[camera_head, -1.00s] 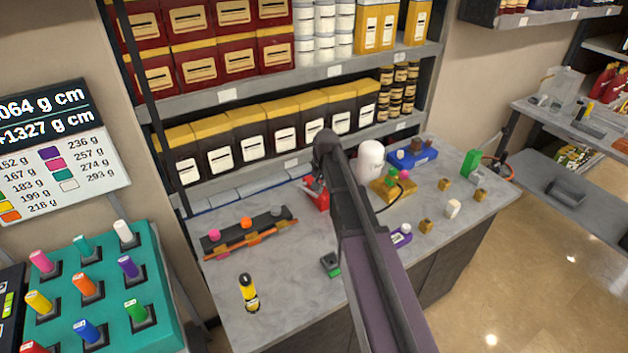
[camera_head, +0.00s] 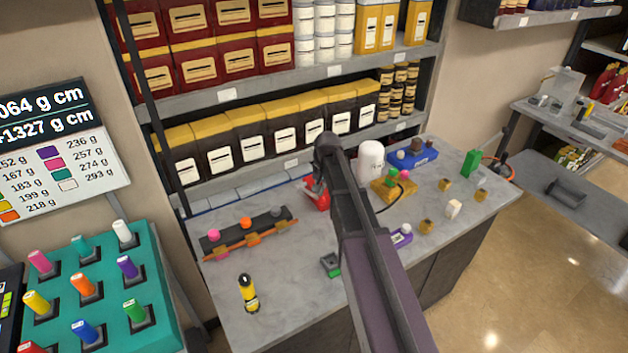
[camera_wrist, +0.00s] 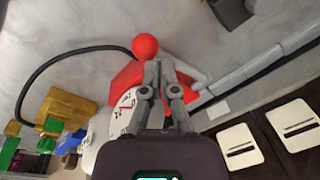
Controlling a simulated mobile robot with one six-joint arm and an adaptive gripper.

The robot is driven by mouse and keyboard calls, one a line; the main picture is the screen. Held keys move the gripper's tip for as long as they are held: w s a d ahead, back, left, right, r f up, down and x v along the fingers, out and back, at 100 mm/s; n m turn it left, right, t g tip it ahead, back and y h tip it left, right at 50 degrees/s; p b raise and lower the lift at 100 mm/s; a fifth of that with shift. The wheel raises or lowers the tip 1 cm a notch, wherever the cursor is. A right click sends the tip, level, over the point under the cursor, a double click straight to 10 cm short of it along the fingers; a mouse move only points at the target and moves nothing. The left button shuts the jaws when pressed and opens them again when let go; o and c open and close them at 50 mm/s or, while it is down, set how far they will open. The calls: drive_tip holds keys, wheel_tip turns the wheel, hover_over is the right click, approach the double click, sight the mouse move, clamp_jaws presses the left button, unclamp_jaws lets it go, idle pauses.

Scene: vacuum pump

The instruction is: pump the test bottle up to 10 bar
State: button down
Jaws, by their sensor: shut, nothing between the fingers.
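The red pump (camera_head: 318,197) stands on the grey bench near the shelf, partly hidden behind my arm. In the wrist view its red body (camera_wrist: 126,82) and a red ball knob (camera_wrist: 145,46) show, with a grey curved bar beside the knob. A white dial (camera_wrist: 124,113) with dark marks and a red needle is partly hidden by my gripper. My gripper (camera_wrist: 158,75) is shut and empty, in front of the pump and just below the ball in the picture; I cannot tell whether it touches. The white bottle (camera_head: 371,160) stands upright right of the pump.
A black hose (camera_wrist: 55,62) curves to a yellow block (camera_wrist: 68,112). A rack with colored knobs (camera_head: 245,235), a yellow-black cylinder (camera_head: 248,293), a blue tray (camera_head: 415,158) and small brass blocks share the bench. Boxed shelves (camera_head: 270,140) close off the back. The bench's front left is mostly clear.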

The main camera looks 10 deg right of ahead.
sight(323, 199)
drive_tip(key=shift+s+d+f+b, duration=0.15)
drive_tip(key=shift+s+f+b, duration=0.35)
drive_tip(key=shift+f+b, duration=0.1)
drive_tip(key=shift+s+d+f+b, duration=0.15)
drive_tip(key=shift+s+f+b, duration=0.3)
drive_tip(key=shift+f+b, duration=0.1)
idle(2.5)
drive_tip(key=shift+r, duration=0.1)
idle(0.6)
drive_tip(key=w+a+r+p, duration=0.2)
drive_tip(key=w+r+p, duration=0.4)
drive_tip(key=r+p, duration=0.1)
drive_tip(key=shift+w+r+p, duration=0.2)
drive_tip(key=shift+r+p, duration=0.2)
drive_tip(key=shift+p, duration=0.15)
idle(1.3)
drive_tip(key=shift+w+r, duration=0.1)
idle(0.3)
drive_tip(key=shift+w+a+r+p, duration=0.3)
drive_tip(key=shift+w+r+p, duration=0.45)
drive_tip(key=shift+r+p, duration=0.2)
drive_tip(key=shift+w+a+r+p, duration=0.25)
drive_tip(key=shift+w+r+p, duration=0.45)
drive_tip(key=shift+r+p, duration=0.2)
